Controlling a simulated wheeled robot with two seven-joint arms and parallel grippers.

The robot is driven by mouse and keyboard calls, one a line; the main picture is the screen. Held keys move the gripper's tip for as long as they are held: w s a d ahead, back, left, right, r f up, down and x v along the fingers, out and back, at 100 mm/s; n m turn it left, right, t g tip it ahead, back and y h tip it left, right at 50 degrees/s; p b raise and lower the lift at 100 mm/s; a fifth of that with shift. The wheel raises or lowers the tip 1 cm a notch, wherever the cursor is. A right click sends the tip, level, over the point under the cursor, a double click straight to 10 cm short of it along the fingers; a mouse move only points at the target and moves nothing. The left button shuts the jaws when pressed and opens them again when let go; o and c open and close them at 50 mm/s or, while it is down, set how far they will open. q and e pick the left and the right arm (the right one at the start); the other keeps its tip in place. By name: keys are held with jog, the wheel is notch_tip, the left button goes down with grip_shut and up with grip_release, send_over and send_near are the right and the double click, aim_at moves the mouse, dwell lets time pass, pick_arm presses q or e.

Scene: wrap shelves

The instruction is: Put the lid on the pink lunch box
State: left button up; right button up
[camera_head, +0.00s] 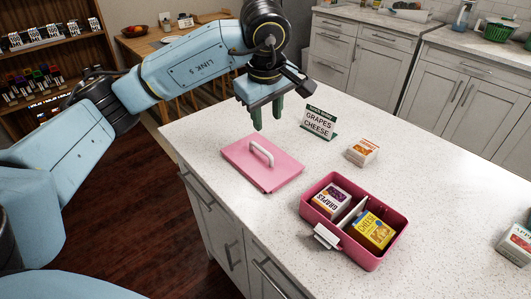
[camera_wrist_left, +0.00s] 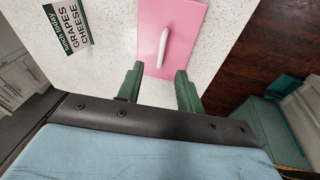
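The pink lid (camera_head: 262,163) lies flat on the white counter, with a white arched handle (camera_head: 262,153) on top. The pink lunch box (camera_head: 377,256) stands open to its right, with a white latch at its front. A grapes box (camera_head: 330,200) and a yellow cheese box (camera_head: 374,231) sit in it on either side of a divider. My left gripper (camera_head: 268,118) is open and empty above the lid, fingers pointing down. In the left wrist view the lid (camera_wrist_left: 190,22) and its handle (camera_wrist_left: 165,48) show beyond the gripper (camera_wrist_left: 160,80). My right gripper is not in view.
A sign (camera_head: 319,122) reading grapes and cheese stands behind the lid. A small orange-and-white box (camera_head: 363,151) is behind the lunch box, and another box (camera_head: 516,244) is at the right edge. The counter between them is clear.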

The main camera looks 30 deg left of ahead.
pick_arm(q)
jog(key=a, duration=0.2)
send_over(261, 148)
jog(key=s, duration=0.1)
jog(key=shift+y, duration=0.4)
jog(key=f, duration=0.7)
jog(key=shift+s+d+b, duration=0.1)
jog(key=shift+d+b, duration=0.1)
jog(key=shift+b, duration=0.15)
jog(key=x, duration=0.5)
jog(key=shift+d+f, duration=0.2)
jog(key=shift+d, duration=0.1)
grip_shut()
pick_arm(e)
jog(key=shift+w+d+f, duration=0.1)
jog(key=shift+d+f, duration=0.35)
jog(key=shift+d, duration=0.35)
